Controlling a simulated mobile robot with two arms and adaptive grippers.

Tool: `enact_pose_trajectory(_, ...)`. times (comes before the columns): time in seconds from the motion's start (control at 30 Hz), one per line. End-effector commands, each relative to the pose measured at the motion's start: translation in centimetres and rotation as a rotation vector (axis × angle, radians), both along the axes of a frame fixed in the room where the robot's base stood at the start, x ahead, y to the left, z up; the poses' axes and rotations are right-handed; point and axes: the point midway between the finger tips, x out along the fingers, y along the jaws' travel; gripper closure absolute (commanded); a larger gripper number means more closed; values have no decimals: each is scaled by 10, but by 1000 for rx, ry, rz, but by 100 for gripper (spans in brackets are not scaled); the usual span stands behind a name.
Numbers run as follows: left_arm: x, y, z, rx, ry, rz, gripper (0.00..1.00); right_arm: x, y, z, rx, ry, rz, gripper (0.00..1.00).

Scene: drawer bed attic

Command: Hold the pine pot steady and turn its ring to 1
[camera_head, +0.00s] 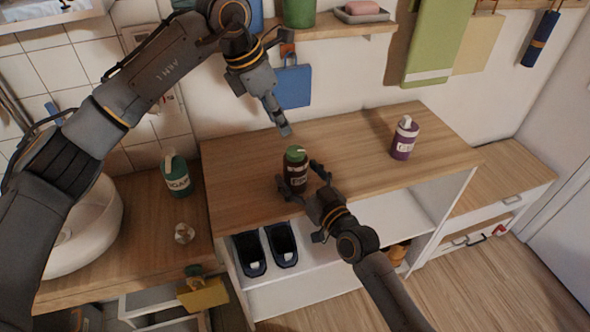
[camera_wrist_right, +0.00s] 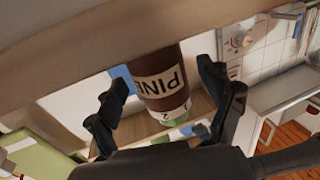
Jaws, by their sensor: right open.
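The pine pot (camera_head: 296,176) stands upright on the wooden top of the shelf unit, dark brown with a green top and a pale label. In the right wrist view the pot (camera_wrist_right: 168,88) appears upside down, its label partly reading "PINE", with a pale numbered ring (camera_wrist_right: 180,132) next to the green top. My right gripper (camera_head: 299,178) is open with its fingers on either side of the pot; a gap shows beside the fingers in the wrist view. My left gripper (camera_head: 284,130) is above and behind the pot, apart from it; its fingers are seen edge-on.
A purple bottle (camera_head: 404,138) stands at the right of the wooden top (camera_head: 350,135). A green soap bottle (camera_head: 176,174) and a white basin (camera_head: 88,228) are on the left counter. Dark shoes (camera_head: 283,245) sit on the shelf below. The top between pot and purple bottle is clear.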

Motion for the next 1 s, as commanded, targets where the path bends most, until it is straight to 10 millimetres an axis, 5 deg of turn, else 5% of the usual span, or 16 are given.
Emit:
enact_pose_trajectory(0.5,0,0,0,0,0,0,62,17,10,0,0,0,0,20)
enact_pose_trajectory(0.83,0,0,0,0,0,0,62,17,10,0,-1,1,-1,84)
enact_pose_trajectory(1.0,-3,-6,-6,-32,-2,-32,38,17,10,-1,-1,1,-1,84)
